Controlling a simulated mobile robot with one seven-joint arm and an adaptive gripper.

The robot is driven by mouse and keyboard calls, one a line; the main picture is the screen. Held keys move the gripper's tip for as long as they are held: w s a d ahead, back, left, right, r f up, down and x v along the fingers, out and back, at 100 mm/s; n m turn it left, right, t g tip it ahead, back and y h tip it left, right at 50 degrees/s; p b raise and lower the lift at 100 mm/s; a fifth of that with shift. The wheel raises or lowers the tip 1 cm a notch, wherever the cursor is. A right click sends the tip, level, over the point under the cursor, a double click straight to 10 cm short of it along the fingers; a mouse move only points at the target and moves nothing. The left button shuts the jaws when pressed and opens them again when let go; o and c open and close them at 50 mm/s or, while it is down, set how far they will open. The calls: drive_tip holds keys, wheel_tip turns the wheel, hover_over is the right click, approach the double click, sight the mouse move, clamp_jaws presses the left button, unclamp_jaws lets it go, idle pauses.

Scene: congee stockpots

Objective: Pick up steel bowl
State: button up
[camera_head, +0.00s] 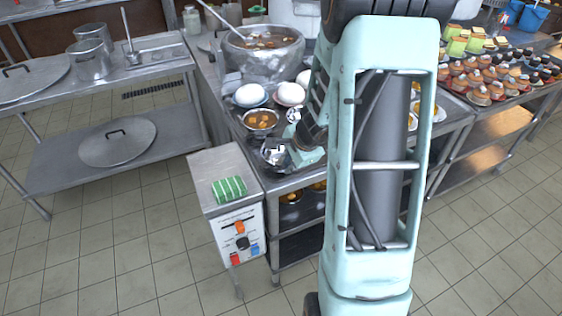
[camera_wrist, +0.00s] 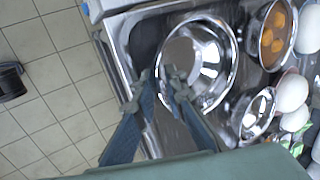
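The empty, shiny steel bowl (camera_wrist: 205,52) stands upright in the wrist view, near the edge of a metal counter. In the head view the bowl (camera_head: 272,152) shows at the counter's front corner, partly hidden by my gripper. My gripper (camera_wrist: 160,80) is at the bowl's left rim in the wrist view. Its two fingertips are a small way apart, with the rim apparently between them. I cannot tell whether they touch it. In the head view my gripper (camera_head: 297,150) comes down from the right beside the bowl.
A smaller steel bowl (camera_wrist: 256,114) and a bowl of brown food (camera_wrist: 267,38) stand close on the right. White round items (camera_wrist: 292,92) lie beyond. A large stockpot (camera_head: 262,52) stands behind. A control box with a green cloth (camera_head: 229,189) stands at the front left.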

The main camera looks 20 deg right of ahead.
drive_tip(key=shift+w+f, duration=0.2)
drive_tip(key=shift+f, duration=0.1)
drive_tip(key=shift+c, duration=0.4)
clamp_jaws()
drive_tip(key=shift+r, duration=0.15)
